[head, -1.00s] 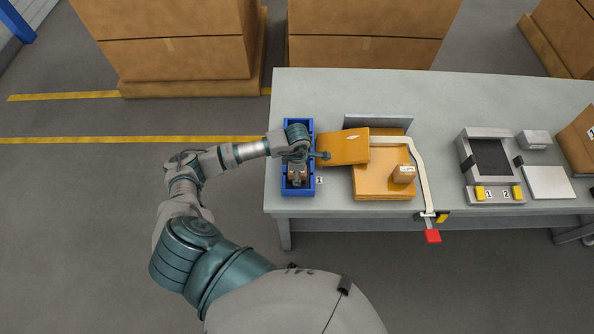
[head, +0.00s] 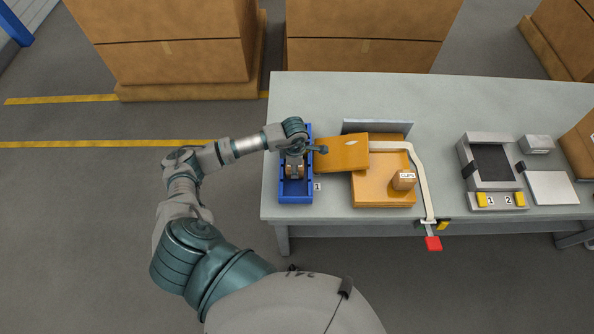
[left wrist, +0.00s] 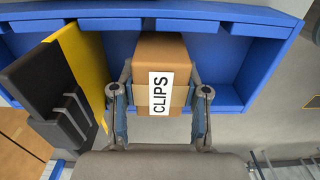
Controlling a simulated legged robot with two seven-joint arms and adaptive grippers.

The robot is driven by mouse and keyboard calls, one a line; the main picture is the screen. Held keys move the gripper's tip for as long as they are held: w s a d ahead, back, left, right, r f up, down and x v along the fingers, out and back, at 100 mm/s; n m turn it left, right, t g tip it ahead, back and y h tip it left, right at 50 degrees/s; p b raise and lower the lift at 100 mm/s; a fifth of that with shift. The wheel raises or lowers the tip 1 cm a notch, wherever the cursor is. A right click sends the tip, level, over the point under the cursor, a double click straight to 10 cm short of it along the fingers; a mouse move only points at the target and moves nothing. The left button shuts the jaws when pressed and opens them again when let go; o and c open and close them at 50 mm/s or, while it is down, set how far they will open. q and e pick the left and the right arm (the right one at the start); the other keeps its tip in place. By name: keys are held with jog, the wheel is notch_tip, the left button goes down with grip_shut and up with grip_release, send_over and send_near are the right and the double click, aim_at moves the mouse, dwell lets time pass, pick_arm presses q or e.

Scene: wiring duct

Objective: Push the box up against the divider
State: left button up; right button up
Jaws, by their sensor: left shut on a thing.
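A brown box with a CLIPS label (left wrist: 165,70) stands between the two fingers of my left gripper (left wrist: 160,108), which is shut on it. In the head view my left gripper (head: 295,165) reaches down into the blue tray (head: 296,197) at the table's left end, and only a little of the held box (head: 292,171) shows. My right gripper is not in view.
A second CLIPS box (head: 403,180) stands on an orange panel (head: 380,196) to the right, beside a pale clamp arm with a red handle (head: 433,243). Another orange board (head: 343,152) lies close to the tray's right side. The near part of the tray is empty.

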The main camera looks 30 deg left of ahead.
pick_arm(q)
jog(key=shift+w+a, duration=0.4)
jog(key=shift+w, duration=0.05)
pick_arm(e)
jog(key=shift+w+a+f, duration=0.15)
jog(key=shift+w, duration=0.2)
pick_arm(q)
jog(key=shift+d, duration=0.1)
jog(key=o, duration=1.2)
jog(key=shift+r, duration=0.25)
notch_tip(320, 180, up, 11)
jog(key=shift+r, duration=0.15)
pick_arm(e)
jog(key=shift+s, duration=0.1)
